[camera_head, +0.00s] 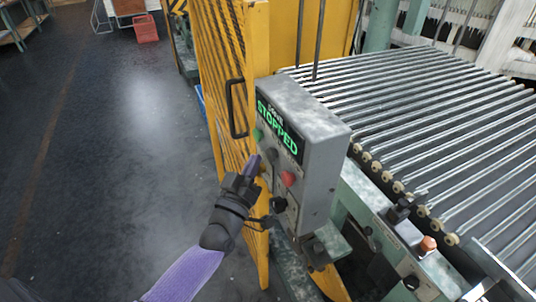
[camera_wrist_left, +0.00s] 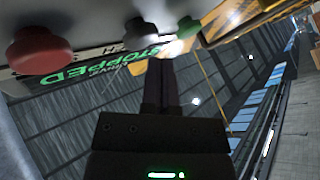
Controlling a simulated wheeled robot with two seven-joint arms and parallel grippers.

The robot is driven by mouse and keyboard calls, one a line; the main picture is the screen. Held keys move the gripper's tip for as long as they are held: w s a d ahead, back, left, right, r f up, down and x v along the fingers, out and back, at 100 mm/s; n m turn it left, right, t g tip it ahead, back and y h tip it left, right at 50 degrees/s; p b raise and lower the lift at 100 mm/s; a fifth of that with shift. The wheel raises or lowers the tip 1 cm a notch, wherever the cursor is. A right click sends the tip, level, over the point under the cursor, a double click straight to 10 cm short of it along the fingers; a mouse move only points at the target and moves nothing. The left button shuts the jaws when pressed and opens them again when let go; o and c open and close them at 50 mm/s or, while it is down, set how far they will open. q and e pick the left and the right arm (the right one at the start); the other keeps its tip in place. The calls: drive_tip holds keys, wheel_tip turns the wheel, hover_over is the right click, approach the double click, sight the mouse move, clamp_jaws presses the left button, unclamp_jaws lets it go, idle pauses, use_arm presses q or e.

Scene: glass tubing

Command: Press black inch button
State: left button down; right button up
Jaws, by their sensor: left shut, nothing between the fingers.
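A grey control box (camera_head: 318,140) faces left, with a screen reading STOPPED (camera_head: 277,130) in green letters. Below the screen sit a green button (camera_head: 257,134), the black inch button (camera_head: 272,155) and a red button (camera_head: 288,178). My left gripper (camera_head: 252,163) is shut and empty, its fingertips close to the panel, left of the black button. In the left wrist view, the black button (camera_wrist_left: 128,37) sits between the red button (camera_wrist_left: 40,50) and the green button (camera_wrist_left: 188,26). The fingertips (camera_wrist_left: 168,62) show right of the black button; I cannot tell if they touch the panel. My right gripper is out of view.
A yellow mesh guard (camera_head: 210,75) with a black handle (camera_head: 236,108) stands beside the box. A roller conveyor (camera_head: 440,120) lies behind and to the right. A lower panel with an orange button (camera_head: 428,244) is at right. The floor at left is open.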

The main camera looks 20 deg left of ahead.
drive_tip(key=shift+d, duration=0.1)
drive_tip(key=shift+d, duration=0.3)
use_arm(q)
drive_tip(key=shift+w+d, duration=0.1)
drive_tip(key=shift+w+d, duration=0.15)
drive_tip(key=shift+w, duration=0.1)
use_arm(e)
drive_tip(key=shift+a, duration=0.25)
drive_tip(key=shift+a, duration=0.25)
